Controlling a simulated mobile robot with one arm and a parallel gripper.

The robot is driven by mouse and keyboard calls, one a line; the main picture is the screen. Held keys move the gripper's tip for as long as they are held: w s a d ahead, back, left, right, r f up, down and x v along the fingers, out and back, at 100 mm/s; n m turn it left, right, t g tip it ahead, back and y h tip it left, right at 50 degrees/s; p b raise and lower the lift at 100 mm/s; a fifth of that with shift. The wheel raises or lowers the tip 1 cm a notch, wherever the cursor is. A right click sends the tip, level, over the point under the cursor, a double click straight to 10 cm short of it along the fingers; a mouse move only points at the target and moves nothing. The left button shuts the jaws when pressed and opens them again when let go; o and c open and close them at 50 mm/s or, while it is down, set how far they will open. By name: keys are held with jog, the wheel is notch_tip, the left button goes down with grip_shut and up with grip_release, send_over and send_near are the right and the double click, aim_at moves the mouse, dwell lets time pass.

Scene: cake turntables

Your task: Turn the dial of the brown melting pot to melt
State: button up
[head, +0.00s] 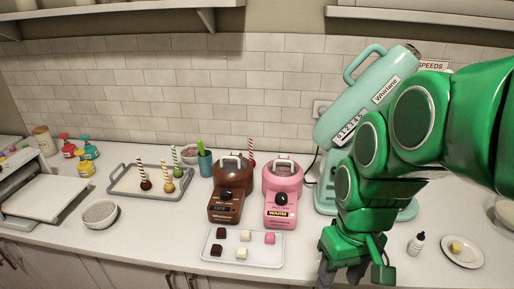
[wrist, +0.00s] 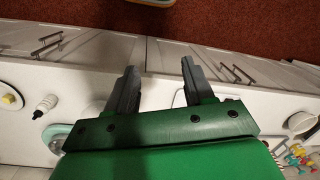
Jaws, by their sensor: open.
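The brown melting pot (head: 232,181) stands upright on the counter, left of the pink melting pot (head: 283,182). Its black dial (head: 225,194) is on the front, with a small dark label below it that is too small to read surely. My gripper (head: 341,270) hangs at the counter's front edge, to the right of and nearer than both pots, apart from them. In the wrist view my gripper (wrist: 157,85) is open and empty, pointing down over the counter edge. The brown pot's dial is not seen in the wrist view.
A white tray (head: 220,258) with several dark, white and pink pieces lies in front of the pots. The pink pot's label reads WARM. A teal mixer (head: 358,85) stands behind my arm. A grey tray (head: 122,190) with coated sticks is at left. A dropper bottle (head: 416,243) stands at right.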

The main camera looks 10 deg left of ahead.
jog(key=w+a+r+n+y, duration=0.1)
jog(key=w+a+n, duration=0.3)
jog(key=w+a, duration=0.4)
jog(key=w+a+r+n+y, duration=0.1)
jog(key=w+a+n, duration=0.4)
jog(key=w, duration=0.6)
jog(key=n+t+y, duration=0.1)
jog(key=n+y, duration=0.1)
jog(key=n, duration=0.3)
send_near(226, 192)
jog(key=shift+x, duration=4.4)
jog(key=shift+w, duration=0.1)
jog(key=c, duration=0.7)
jog(key=shift+c, duration=0.2)
